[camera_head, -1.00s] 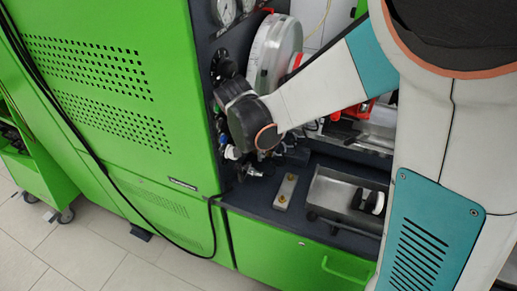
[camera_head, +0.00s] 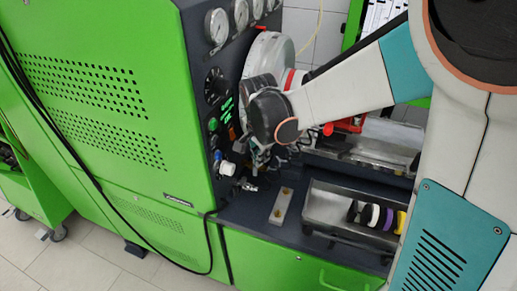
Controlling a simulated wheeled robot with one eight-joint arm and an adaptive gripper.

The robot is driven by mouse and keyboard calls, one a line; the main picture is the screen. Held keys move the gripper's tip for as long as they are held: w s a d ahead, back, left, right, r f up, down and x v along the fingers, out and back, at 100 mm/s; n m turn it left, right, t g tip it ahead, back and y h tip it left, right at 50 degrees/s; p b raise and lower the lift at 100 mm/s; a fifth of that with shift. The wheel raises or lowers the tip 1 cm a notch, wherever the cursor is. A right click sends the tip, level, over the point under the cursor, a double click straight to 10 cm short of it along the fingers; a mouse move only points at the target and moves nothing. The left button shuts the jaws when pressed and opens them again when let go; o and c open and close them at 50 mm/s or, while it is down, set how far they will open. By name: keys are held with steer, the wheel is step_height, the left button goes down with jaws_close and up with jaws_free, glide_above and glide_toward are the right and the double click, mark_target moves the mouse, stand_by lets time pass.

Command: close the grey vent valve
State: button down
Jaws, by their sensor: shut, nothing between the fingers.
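My arm reaches from the right across the bench to the control panel. Below and left of the wrist, on the lower panel, are a white knob (camera_head: 227,168) with a blue part and a small metallic fitting (camera_head: 249,187). I cannot tell which of these small parts, if any, is the grey vent valve, or how its handle stands. Any contact between my gripper and a valve is hidden.
The green cabinet (camera_head: 90,110) stands at left, with gauges (camera_head: 217,27) and a black dial (camera_head: 215,84) on its panel. A metal tray (camera_head: 325,207) with coloured discs (camera_head: 376,214) and a small block (camera_head: 281,205) sit on the dark bench. Black cables hang at left.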

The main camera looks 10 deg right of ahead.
steer(key=d+r+m+y+p, duration=0.1)
steer(key=d+r+m+y, duration=0.2)
steer(key=d+m+y, duration=0.45)
steer(key=w+a+f+m+h+b, duration=0.1)
steer(key=a+f+m+h+b, duration=0.1)
steer(key=f, duration=0.7)
steer(key=a+b, duration=0.1)
steer(key=a, duration=0.1)
steer(key=shift+w+a+f, duration=0.2)
steer(key=shift+a+f, duration=0.1)
steer(key=shift+a, duration=0.05)
steer(key=shift+h, duration=0.25)
steer(key=a, duration=0.1)
steer(key=a+m, duration=0.1)
steer(key=a, duration=0.1)
steer(key=shift+s+a+m, duration=0.2)
steer(key=shift+a+m, duration=0.05)
